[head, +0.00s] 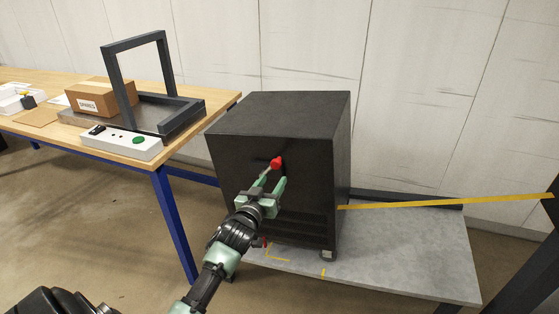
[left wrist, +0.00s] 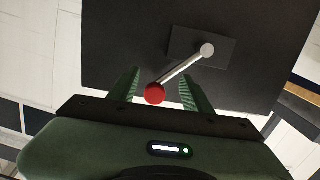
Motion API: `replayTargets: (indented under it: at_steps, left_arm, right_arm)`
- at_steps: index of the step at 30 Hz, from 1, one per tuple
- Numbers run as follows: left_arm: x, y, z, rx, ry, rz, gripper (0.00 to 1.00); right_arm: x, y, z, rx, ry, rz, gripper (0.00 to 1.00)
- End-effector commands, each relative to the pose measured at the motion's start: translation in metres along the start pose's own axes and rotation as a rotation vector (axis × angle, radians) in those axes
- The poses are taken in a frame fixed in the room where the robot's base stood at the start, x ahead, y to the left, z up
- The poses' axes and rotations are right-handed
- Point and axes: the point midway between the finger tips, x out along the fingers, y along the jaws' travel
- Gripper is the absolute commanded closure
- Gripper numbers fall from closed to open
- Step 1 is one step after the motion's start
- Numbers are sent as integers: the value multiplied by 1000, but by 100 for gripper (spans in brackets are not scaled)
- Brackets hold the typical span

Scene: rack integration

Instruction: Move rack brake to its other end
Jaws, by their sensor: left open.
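The black rack (head: 276,120) stands on a grey platform. Its brake is a lever with a red ball knob (head: 277,162) on the rack's front face. In the left wrist view the silver lever (left wrist: 182,69) slants from a pivot at upper right down to the red knob (left wrist: 155,94). My left gripper (head: 272,184) is open at the rack's front. In the left wrist view its green fingers (left wrist: 158,88) are on either side of the red knob, with gaps visible on both sides. My right gripper is not in view.
The grey platform (head: 400,235) extends right of the rack, with a yellow strap (head: 450,201) across it. At left, a wooden table (head: 215,107) holds a cardboard box (head: 100,97), a dark frame (head: 112,85) and a white control box with a green button (head: 138,140).

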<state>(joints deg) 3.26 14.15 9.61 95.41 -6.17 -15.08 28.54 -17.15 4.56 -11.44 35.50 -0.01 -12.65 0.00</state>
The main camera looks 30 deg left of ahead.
Motion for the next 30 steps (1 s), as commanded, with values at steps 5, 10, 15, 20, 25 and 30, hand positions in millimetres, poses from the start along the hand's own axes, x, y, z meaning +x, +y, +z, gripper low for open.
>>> replayTargets:
  at_steps: [5,10,15,20,25,30]
  left_arm:
    - [6,1,-35,-16,62,3,51]
    - [31,1,-38,-16,62,3,51]
    - [58,1,-38,-17,61,3,51]
    - [74,1,-38,-16,60,3,51]
    - [79,1,-38,-15,60,3,51]
    - [78,1,-38,-15,60,4,51]
  right_arm:
    - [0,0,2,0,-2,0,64]
    - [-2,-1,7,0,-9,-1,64]
    - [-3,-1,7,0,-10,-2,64]
    - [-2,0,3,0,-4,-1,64]
    - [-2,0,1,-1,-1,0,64]
    - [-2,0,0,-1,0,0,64]
